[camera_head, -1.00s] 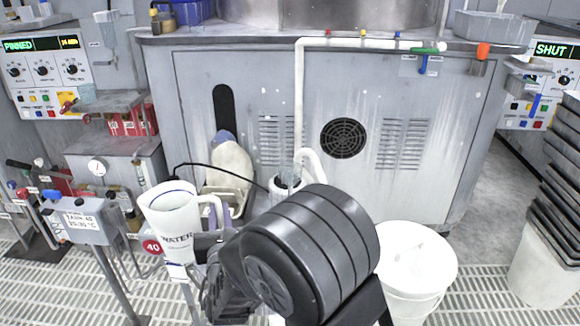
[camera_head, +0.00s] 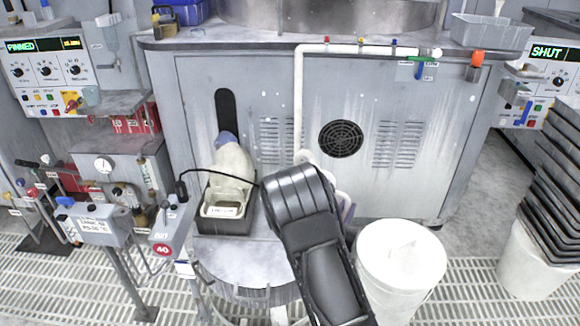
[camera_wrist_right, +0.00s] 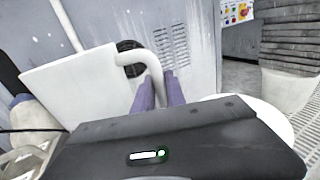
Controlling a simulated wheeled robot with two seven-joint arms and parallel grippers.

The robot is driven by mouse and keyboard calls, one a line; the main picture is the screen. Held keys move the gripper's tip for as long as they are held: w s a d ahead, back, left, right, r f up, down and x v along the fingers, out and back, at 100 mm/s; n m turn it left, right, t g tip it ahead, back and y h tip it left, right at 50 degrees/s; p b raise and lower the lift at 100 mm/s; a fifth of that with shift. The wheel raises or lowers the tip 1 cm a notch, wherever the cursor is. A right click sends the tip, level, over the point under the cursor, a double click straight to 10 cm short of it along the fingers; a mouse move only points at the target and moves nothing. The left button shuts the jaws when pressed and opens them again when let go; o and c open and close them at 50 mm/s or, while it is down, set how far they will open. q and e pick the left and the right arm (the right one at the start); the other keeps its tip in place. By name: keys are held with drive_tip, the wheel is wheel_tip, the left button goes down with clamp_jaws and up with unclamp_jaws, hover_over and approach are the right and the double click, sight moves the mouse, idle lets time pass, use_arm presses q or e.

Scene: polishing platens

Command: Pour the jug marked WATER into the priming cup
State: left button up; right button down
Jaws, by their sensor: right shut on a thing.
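The white WATER jug (camera_wrist_right: 75,95) fills the left of the right wrist view, with its handle (camera_wrist_right: 128,57) toward my right gripper. The purple fingers of my right gripper (camera_wrist_right: 156,92) are shut on that handle. In the head view my own right arm hides nearly all of the jug; only a little white and purple shows at the gripper (camera_head: 347,208). The lettering and the jug's contents are not visible now. I cannot make out the priming cup; the area below the white pipe's hooked end (camera_head: 304,157) is covered by my arm. My left gripper is out of view.
A white bucket (camera_head: 398,285) stands right of my arm. A round grey table (camera_head: 235,268) is below left, with a dark tray (camera_head: 226,222) and a pale, blue-topped container (camera_head: 233,160) behind it. The grey cabinet (camera_head: 420,190) closes off the back. Black stacked trays (camera_head: 560,190) stand far right.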

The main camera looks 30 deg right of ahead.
drive_tip(key=s+d+f+m+g+h+p, duration=0.1)
drive_tip(key=s+d+g, duration=0.1)
drive_tip(key=s+d, duration=0.2)
drive_tip(key=shift+s+d, duration=0.4)
drive_tip(key=shift+d, duration=0.1)
drive_tip(key=w+a+r+n+p, duration=0.1)
drive_tip(key=w+r+n+p, duration=0.1)
drive_tip(key=r+p, duration=0.3)
drive_tip(key=w+a+r+n+p, duration=0.1)
drive_tip(key=w+r+n+p, duration=0.2)
drive_tip(key=r+n+p, duration=0.1)
wheel_tip(320, 180, up, 2)
drive_tip(key=shift+a+r+n+p, duration=0.25)
drive_tip(key=shift+n+p, duration=0.15)
drive_tip(key=shift+n, duration=0.3)
drive_tip(key=shift+w+a+r, duration=0.1)
drive_tip(key=shift+w+r, duration=0.15)
drive_tip(key=shift+w, duration=0.05)
drive_tip(key=w+a+r+n+p, duration=0.1)
drive_tip(key=w+r+n+p, duration=0.2)
drive_tip(key=r+n+p, duration=0.1)
drive_tip(key=shift+a+r+p, duration=0.15)
drive_tip(key=shift+r+p, duration=0.3)
drive_tip(key=shift+r, duration=0.35)
idle(3.9)
